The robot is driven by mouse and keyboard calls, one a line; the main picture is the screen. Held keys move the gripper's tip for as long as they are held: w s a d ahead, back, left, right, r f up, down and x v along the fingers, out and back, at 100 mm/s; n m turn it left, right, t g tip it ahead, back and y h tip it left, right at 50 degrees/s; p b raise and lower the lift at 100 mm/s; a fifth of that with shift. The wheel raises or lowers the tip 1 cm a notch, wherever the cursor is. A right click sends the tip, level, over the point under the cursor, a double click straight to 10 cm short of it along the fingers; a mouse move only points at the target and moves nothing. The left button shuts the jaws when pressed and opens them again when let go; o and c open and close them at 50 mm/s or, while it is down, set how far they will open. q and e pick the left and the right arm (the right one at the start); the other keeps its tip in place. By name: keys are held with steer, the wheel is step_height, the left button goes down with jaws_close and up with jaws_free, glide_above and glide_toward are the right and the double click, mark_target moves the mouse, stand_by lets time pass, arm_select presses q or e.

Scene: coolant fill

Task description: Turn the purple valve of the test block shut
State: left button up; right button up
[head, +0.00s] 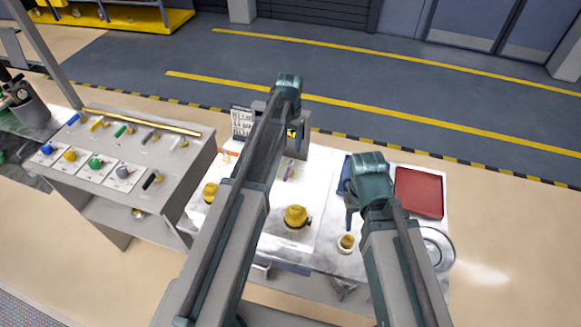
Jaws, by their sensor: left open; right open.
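A small purple handle (289,170), which looks like the purple valve, shows just right of my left arm. It is too small and partly covered for me to tell its angle. Above it stands a grey block (304,143) with a yellow-and-black mark, largely covered by the same arm; it may be the test block. My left arm crosses the middle, up to a teal joint beyond the block. My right arm ends in view at a teal joint right of the white sheet. I cannot make out the jaws of either gripper.
A grey panel (140,160) with coloured knobs and levers stands left. A printed card (242,122) stands at the back.

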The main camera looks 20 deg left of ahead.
mark_target(290, 164)
arm_select(q)
step_height(290, 164, down, 13)
steer(key=b, duration=1.2)
steer(key=shift+r, duration=0.1)
jaws_close()
